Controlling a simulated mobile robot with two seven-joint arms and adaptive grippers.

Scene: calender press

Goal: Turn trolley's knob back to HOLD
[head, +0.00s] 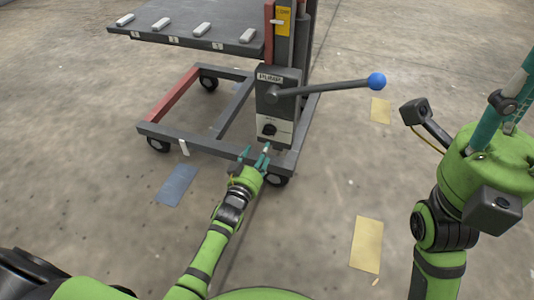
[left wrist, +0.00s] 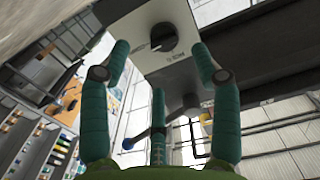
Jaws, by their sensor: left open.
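The trolley's black round knob (head: 269,129) sits on a pale plate low on the grey pump box (head: 267,96). In the left wrist view the knob (left wrist: 163,37) shows between and beyond my fingertips, with a pale mark at its lower left. Small print beside it is too small to read surely. My left gripper (head: 256,153) is open and empty, just below and in front of the knob, apart from it. My right gripper (head: 512,95) is partly in view at the right edge, away from the trolley; its opening cannot be judged.
A grey lever with a blue ball (head: 376,81) sticks out right from the pump box above the knob. The trolley's table (head: 190,22) carries several pale blocks. Its base frame (head: 215,153) and wheels lie near my left gripper. Floor to the right is open.

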